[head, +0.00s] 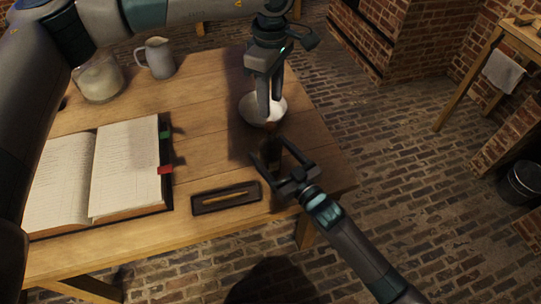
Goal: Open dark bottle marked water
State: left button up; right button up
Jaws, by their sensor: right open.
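A dark bottle (272,158) stands near the right end of the wooden table, seen from above. Its label cannot be read in the head view. My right gripper (268,149) is open, with its two fingers on either side of the bottle. I cannot tell whether they touch it. My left gripper (270,112) points down just beyond the bottle, in front of a white bowl (248,112). Its fingers look close together, and whether they hold anything at the bottle's top is unclear.
On the table (205,125) lie an open book (115,175) and a dark tray (225,208) with a thin stick. A grey jug (158,58) and a glass jar (99,78) stand at the back left. The table's right edge is close to the bottle.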

jog(key=shift+w+a, duration=0.4)
jog(key=shift+w, duration=0.1)
